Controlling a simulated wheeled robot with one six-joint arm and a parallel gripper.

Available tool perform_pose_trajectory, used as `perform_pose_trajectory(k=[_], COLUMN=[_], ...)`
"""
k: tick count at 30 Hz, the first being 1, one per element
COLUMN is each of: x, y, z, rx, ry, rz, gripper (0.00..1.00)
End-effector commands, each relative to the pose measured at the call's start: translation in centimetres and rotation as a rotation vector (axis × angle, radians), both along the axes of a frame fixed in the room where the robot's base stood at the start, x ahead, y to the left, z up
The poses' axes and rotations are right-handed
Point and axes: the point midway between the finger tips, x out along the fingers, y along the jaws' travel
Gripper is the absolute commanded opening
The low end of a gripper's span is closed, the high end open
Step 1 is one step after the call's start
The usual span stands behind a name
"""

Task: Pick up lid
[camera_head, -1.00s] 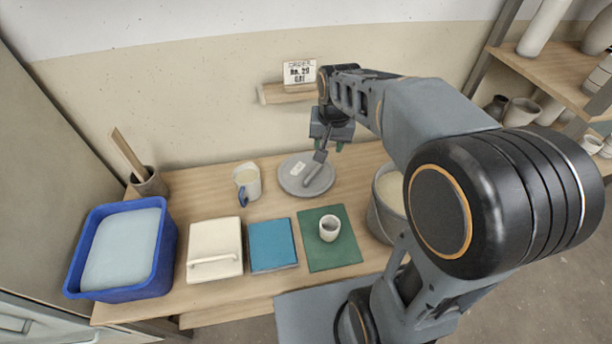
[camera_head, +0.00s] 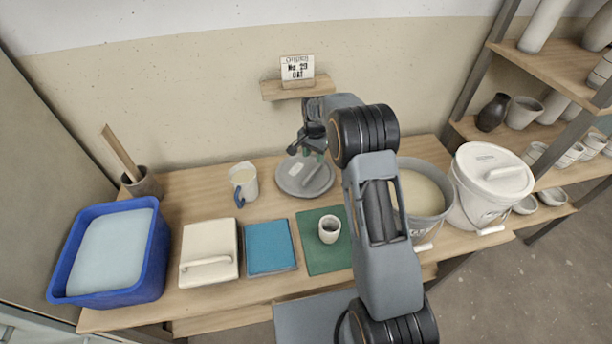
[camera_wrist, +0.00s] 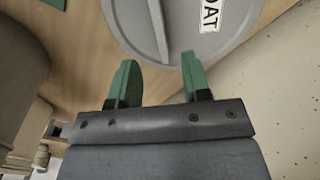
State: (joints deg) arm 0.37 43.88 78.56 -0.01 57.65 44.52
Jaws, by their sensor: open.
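A round grey lid (camera_head: 290,186) with a raised bar handle (camera_head: 314,174) and a white label lies flat on the table near the wall. In the wrist view the lid (camera_wrist: 215,45) fills the top middle, and its label reads "OAT" in part. My gripper (camera_head: 312,153) is over the back edge of the lid. In the wrist view my gripper (camera_wrist: 160,66) shows two green fingers apart, with nothing between them. The handle lies ahead of the fingers; I cannot tell the exact height gap.
An open grey bucket (camera_head: 424,224) of pale glaze and a lidded white bucket (camera_head: 470,208) stand right. A jug (camera_head: 243,182), green mat (camera_head: 322,258) with a cup (camera_head: 329,229), blue book (camera_head: 270,247) and blue tub (camera_head: 155,265) stand left and front. A sign (camera_head: 297,70) stands on a wall shelf.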

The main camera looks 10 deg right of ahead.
Motion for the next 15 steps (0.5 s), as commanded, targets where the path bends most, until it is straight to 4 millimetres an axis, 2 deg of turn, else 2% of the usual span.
perform_pose_trajectory(k=[3,11,15], x=[0.0,0.0,-0.2], y=[0.0,0.0,0.1], z=[-1.8,-3.3,-4.8], rx=[0.000,0.001,0.000], ry=[0.001,-0.001,0.001], rz=[0.001,0.001,0.002], gripper=[0.44,0.44,0.44])
